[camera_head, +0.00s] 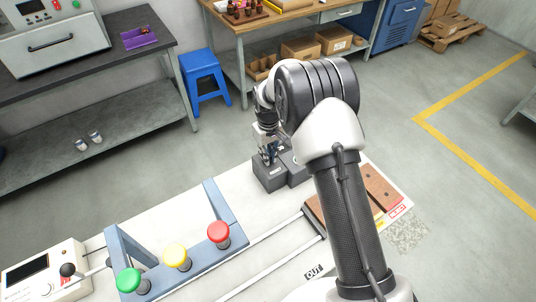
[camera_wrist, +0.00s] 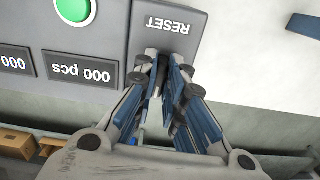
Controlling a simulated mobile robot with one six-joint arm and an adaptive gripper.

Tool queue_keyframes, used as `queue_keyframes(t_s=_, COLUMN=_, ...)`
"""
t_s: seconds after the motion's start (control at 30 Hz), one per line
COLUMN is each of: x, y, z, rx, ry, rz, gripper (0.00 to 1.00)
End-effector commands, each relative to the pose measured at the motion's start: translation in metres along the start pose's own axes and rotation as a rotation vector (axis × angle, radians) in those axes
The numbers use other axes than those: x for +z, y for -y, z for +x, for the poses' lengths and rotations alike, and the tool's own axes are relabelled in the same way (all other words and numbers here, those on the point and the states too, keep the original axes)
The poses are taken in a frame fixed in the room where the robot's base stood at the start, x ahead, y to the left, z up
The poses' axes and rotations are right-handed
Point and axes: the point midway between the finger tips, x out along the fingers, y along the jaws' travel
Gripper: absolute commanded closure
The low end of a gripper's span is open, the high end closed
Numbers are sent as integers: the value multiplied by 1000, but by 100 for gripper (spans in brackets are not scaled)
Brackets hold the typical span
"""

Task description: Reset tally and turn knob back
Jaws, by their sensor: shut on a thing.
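The tally box is dark grey and stands on the white bench top, at the centre of the head view (camera_head: 270,183). In the wrist view, its grey face (camera_wrist: 112,25) shows upside down, with a RESET label (camera_wrist: 167,25), a counter (camera_wrist: 80,69) reading "000 pcs", and a second display (camera_wrist: 14,62) reading 000, cut by the edge. A green round button (camera_wrist: 74,8) sits at the top. My gripper (camera_wrist: 164,68) is at the panel just beside the RESET label, its fingers close together on the knob there. The fingers hide the knob. My gripper also shows in the head view (camera_head: 268,150).
Green (camera_head: 132,281), yellow (camera_head: 177,256) and red (camera_head: 219,233) mushroom buttons stand on a blue-grey frame at front left. A white control box (camera_head: 42,272) with a black-ball lever (camera_head: 67,269) is at the left. A blue stool (camera_head: 203,78) stands behind.

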Motion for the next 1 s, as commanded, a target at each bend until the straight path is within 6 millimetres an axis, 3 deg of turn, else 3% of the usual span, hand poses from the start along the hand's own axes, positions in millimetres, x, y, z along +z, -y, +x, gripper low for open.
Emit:
queue_keyframes(t_s=0.67, x=0, y=0, z=0, rx=1, ry=0, rz=-64, gripper=100)
queue_keyframes(t_s=0.7, x=0, y=0, z=0, rx=1, ry=0, rz=-64, gripper=87)
queue_keyframes(t_s=1.0, x=0, y=0, z=0, rx=0, ry=0, rz=-62, gripper=69)
